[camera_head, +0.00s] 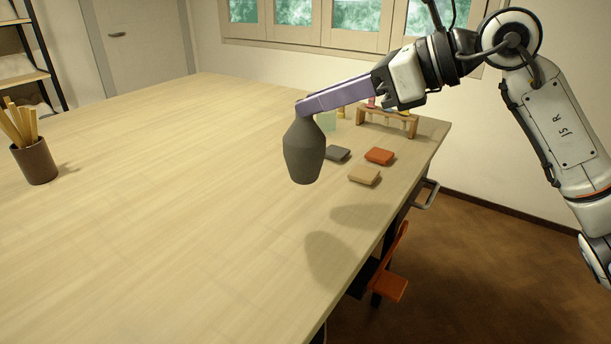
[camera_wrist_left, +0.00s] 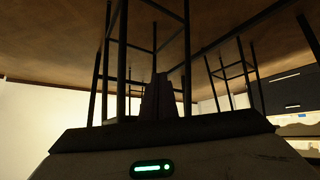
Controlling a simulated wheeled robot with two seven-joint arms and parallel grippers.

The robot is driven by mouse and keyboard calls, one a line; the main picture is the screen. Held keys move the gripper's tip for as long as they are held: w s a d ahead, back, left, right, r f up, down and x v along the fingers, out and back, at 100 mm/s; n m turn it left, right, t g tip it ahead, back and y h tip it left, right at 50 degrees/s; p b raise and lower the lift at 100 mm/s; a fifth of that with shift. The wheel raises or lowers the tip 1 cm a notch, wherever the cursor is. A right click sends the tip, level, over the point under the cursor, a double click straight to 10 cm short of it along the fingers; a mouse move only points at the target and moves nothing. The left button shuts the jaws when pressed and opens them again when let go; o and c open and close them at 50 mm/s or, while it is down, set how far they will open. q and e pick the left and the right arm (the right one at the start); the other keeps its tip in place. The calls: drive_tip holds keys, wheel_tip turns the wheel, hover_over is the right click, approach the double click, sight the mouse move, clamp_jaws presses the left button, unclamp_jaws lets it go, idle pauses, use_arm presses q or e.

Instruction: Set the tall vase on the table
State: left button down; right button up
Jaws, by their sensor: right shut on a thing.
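The tall vase (camera_head: 304,153) is dark grey, with a narrow neck and a wide shoulder, and hangs upright over the table (camera_head: 190,190). My right gripper (camera_head: 303,110) has long purple fingers and is shut on the vase at its neck, reaching in from the right. The fingers hide the vase's rim. A shadow lies on the table apart from the vase's base, so the vase appears to be in the air. My left gripper (camera_wrist_left: 160,98) shows only as a dim, dark shape in the left wrist view; its opening is unclear.
Grey, tan (camera_head: 364,174) and orange (camera_head: 380,156) blocks lie right of the vase. A small wooden rack (camera_head: 388,121) stands behind them. A brown cup of sticks (camera_head: 36,160) stands far left. The middle and front of the table are clear.

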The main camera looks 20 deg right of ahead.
sight(324, 151)
drive_tip(key=f, duration=0.4)
drive_tip(key=shift+s, duration=0.3)
wheel_tip(324, 151, down, 4)
drive_tip(key=shift+b, duration=0.4)
use_arm(q)
drive_tip(key=shift+s+d+f, duration=0.15)
use_arm(e)
drive_tip(key=shift+w, duration=0.1)
drive_tip(key=shift+f, duration=0.1)
drive_tip(key=o, duration=0.9)
drive_tip(key=shift+f, duration=0.1)
use_arm(q)
drive_tip(key=shift+f, duration=0.15)
